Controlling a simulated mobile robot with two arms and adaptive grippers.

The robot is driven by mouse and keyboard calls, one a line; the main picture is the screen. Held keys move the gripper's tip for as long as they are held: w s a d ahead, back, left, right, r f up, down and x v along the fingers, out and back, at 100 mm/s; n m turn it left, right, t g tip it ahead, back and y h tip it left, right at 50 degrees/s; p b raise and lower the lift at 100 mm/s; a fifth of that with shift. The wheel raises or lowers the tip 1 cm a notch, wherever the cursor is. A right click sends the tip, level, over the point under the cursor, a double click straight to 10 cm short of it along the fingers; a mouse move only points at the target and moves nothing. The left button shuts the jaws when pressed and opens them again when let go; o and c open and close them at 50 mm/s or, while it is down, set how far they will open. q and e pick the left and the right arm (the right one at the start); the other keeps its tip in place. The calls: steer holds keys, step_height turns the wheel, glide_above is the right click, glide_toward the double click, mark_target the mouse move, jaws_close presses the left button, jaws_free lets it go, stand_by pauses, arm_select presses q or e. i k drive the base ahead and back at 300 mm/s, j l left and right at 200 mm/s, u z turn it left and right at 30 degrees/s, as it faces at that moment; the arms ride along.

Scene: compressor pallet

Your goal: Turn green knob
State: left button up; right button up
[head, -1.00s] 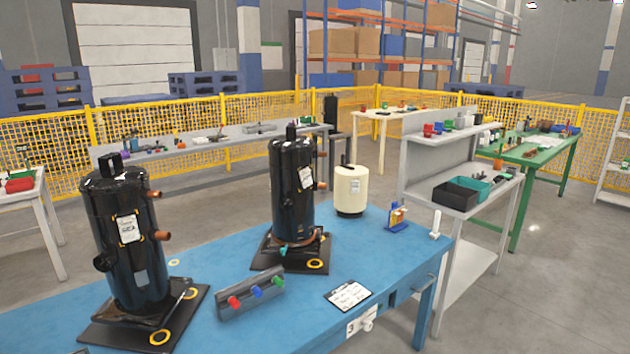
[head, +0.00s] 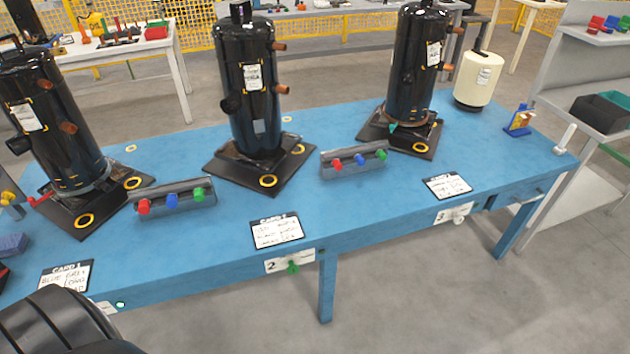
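A green knob (head: 293,267) sits on a white plate marked 2 on the front edge of the blue table (head: 225,230), below the middle card. Other green knobs stand at the right ends of two grey blocks on the tabletop: one on the left block (head: 198,194) and one on the right block (head: 381,154), each beside a blue and a red knob. A small green spot (head: 120,304) shows on the front edge at the lower left. A dark rounded part of mine fills the lower left corner. No gripper fingers show.
Black compressors (head: 250,90) stand on dark base plates along the table. A white knob (head: 459,217) is on plate 3. The floor in front of the table is clear.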

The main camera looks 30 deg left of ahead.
mark_target(293, 269)
steer(key=u, duration=1.05)
steer(key=j+u, duration=0.15)
steer(key=u, duration=0.3)
steer(key=k+j, duration=0.05)
